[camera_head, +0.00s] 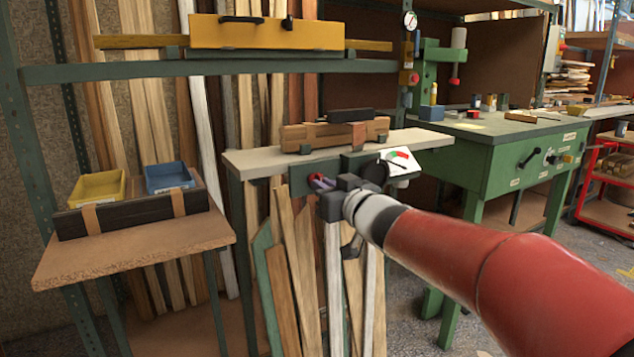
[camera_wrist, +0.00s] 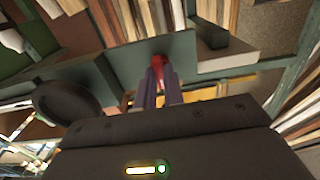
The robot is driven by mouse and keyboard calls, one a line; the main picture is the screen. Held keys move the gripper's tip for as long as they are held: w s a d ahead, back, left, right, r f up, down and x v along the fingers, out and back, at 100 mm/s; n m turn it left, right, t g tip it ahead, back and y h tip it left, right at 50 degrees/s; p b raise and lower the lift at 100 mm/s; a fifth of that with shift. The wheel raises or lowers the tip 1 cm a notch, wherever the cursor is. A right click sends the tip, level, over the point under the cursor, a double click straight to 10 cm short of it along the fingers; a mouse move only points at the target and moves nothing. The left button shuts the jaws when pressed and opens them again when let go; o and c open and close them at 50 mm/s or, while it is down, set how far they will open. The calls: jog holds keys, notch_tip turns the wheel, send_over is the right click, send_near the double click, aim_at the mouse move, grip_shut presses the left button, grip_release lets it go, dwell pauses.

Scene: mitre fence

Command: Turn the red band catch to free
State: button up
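The red band catch (camera_wrist: 158,68) shows in the wrist view as a small red piece against a grey-green plate (camera_wrist: 125,68). The two dark purplish fingers of my gripper (camera_wrist: 161,82) stand close together with the red piece between their tips, and they look shut on it. In the head view, my gripper (camera_head: 320,182) is at the dark bracket (camera_head: 299,178) on the front edge of the pale board (camera_head: 252,163). Little of the catch shows there because the gripper covers it. The catch's exact angle cannot be read.
A dial (camera_head: 399,160) with coloured sectors stands just right of my gripper. A wooden fence block (camera_head: 295,138) sits on the board. Timber strips lean below. A bench with yellow (camera_head: 97,188) and blue (camera_head: 168,177) bins is left; a green machine table (camera_head: 505,165) is right.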

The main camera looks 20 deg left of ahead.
grip_shut()
jog(key=m+p, duration=0.4)
dwell(0.4)
jog(key=m, duration=0.4)
